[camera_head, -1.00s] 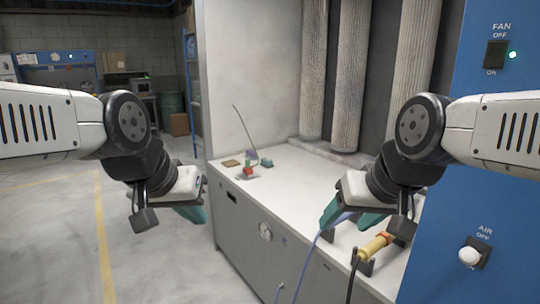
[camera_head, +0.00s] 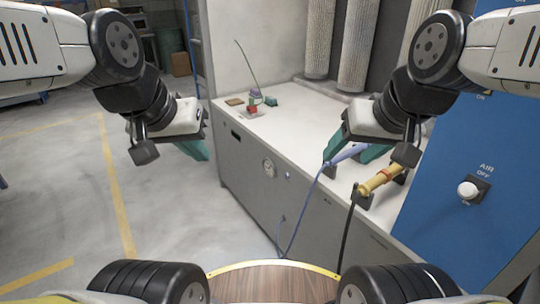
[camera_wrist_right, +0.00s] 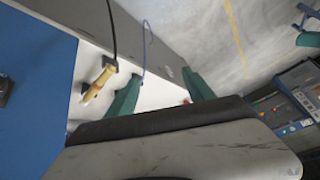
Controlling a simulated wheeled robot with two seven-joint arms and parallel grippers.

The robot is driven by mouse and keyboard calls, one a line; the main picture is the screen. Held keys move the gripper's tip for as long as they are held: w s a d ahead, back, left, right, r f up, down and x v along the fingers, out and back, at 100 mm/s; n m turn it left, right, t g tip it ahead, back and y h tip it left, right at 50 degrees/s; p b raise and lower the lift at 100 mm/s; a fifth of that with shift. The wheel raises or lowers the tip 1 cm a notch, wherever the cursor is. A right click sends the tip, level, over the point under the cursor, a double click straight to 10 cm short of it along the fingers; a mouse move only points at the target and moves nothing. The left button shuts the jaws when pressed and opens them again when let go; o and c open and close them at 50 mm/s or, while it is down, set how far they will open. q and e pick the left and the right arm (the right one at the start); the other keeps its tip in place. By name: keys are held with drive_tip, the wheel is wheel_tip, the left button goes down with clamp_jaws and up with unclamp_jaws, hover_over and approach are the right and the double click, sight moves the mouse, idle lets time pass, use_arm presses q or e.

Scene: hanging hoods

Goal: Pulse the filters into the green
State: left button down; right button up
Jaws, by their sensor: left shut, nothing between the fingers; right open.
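Tall pale pleated filters (camera_head: 358,45) hang above the back of the bench, another (camera_head: 318,38) to their left; my right arm covers part of the rightmost. A round gauge (camera_head: 268,167) is on the bench's front panel; its needle and colours are too small to read. A white AIR knob (camera_head: 467,190) is on the blue panel, beside the word OFF. My right gripper (camera_head: 352,154) is open by a blue tool (camera_head: 348,152) with a blue hose; I cannot tell whether they touch. My left gripper (camera_head: 196,150) is shut and empty, left of the bench.
A yellow tool (camera_head: 380,180) with a black hose rests in a holder at the bench's front right. Small items, including a red block (camera_head: 252,108), stand at the bench's far left. The bench middle is clear. Open floor (camera_head: 60,180) lies left.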

clamp_jaws()
idle(1.6)
